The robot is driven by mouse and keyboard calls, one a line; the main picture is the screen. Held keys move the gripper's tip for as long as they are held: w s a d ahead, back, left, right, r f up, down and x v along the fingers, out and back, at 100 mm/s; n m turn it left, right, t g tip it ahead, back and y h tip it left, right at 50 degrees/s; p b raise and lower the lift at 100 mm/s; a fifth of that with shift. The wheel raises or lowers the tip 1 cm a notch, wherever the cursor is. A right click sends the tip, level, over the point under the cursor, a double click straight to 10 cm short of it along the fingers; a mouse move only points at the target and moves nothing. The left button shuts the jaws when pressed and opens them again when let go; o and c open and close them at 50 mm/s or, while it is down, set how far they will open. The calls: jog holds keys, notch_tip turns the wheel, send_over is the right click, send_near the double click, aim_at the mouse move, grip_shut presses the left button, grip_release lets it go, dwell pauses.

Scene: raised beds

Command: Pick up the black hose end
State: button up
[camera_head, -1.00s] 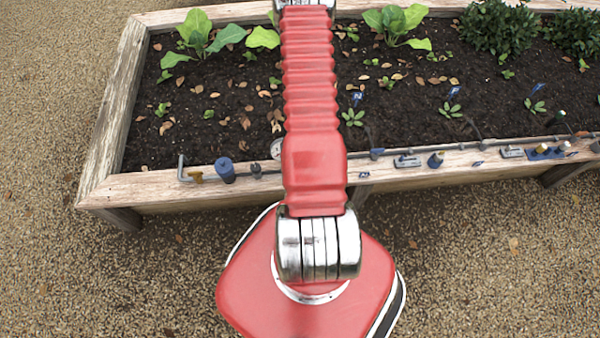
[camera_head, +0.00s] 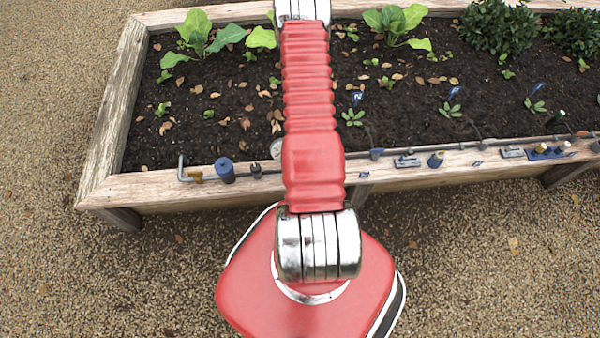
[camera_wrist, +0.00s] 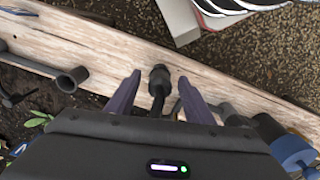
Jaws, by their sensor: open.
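The black hose end (camera_wrist: 160,76) shows in the wrist view, lying over the bed's wooden edge, with a dark hose running from it toward the gripper body. My gripper (camera_wrist: 160,80) is open, with one dark finger on each side of the hose end and gaps between. I cannot tell how far the fingertips are above the wood. In the head view my red arm covers the gripper and this part of the edge.
The bed's wooden edge (camera_head: 140,189) carries a blue cylinder (camera_head: 226,170), a small dark fitting (camera_head: 256,170) and a grey pipe fitting (camera_wrist: 70,80) near the gripper. Soil and plants lie behind. Gravel (camera_head: 480,260) in front is clear.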

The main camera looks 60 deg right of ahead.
jog(key=shift+c, duration=0.2)
jog(key=c, duration=1.1)
jog(key=shift+r, duration=0.1)
jog(key=shift+r, duration=4.95)
jog(key=shift+r, duration=1.75)
jog(key=s+d, duration=0.3)
jog(key=d, duration=0.4)
jog(key=s+d, duration=0.4)
jog(key=d, duration=0.3)
